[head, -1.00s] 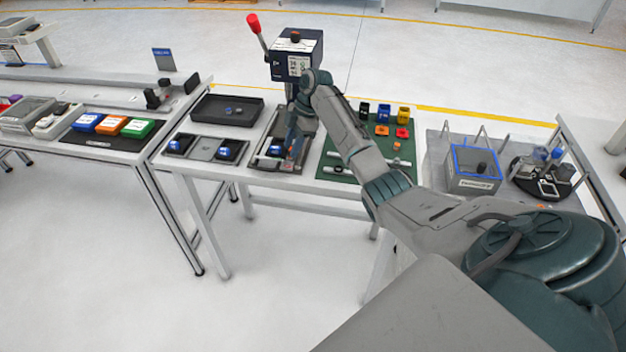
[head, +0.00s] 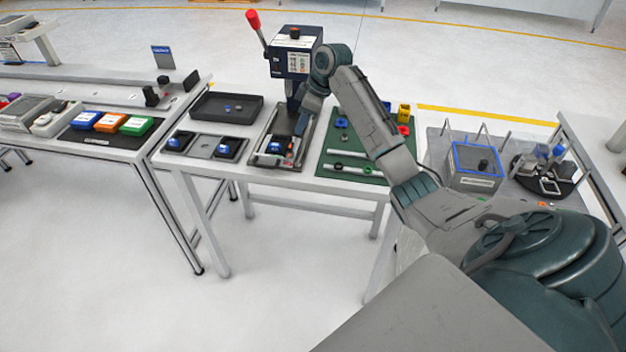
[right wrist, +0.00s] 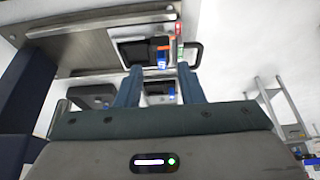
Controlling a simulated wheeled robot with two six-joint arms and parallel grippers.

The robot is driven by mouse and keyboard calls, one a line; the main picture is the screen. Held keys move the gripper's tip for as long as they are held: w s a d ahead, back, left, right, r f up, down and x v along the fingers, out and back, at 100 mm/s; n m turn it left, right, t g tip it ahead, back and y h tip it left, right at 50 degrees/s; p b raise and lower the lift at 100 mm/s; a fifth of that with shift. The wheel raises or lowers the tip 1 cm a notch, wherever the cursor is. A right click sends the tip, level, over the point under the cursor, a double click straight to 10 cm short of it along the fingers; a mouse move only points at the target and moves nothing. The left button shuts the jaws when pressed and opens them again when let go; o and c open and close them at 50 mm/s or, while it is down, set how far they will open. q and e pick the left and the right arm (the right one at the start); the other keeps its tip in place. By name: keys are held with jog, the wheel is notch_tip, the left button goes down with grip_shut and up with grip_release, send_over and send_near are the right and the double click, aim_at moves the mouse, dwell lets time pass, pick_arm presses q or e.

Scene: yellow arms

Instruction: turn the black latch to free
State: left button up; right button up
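The sliding fixture (head: 272,158) sits on the table below the press (head: 292,62), with a blue part (head: 274,147) in it. In the right wrist view the fixture's plate (right wrist: 103,48) shows a dark pocket with a blue and an orange piece. A dark curved loop (right wrist: 197,53) stands at its right side; I cannot tell for certain that it is the black latch. My right gripper (head: 297,130) is over the fixture, in front of the press. Its fingers (right wrist: 160,70) are apart with nothing seen between them. My left gripper is not in view.
A black tray (head: 253,108) and pads with blue parts (head: 178,142) lie left of the fixture. A green mat (head: 328,170) with white bars and small coloured parts lies right. A blue-edged box (head: 473,184) stands farther right. The press's red-knobbed lever (head: 253,18) points up.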

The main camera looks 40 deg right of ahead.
jog(key=s+a+f+m+h, duration=0.1)
jog(key=s+a+f, duration=0.35)
jog(key=f, duration=0.25)
jog(key=s+a+f+m+h, duration=0.1)
jog(key=s+a+f, duration=0.2)
jog(key=s+f, duration=0.25)
jog(key=s+f+m+b, duration=0.1)
jog(key=s+f, duration=0.1)
jog(key=f, duration=0.8)
jog(key=s+f+m, duration=0.1)
jog(key=s+f, duration=0.1)
jog(key=f, duration=0.8)
jog(key=shift+s+a+m+g+b, duration=0.25)
jog(key=shift+a+m+g+b, duration=0.05)
jog(key=shift+m+b, duration=0.1)
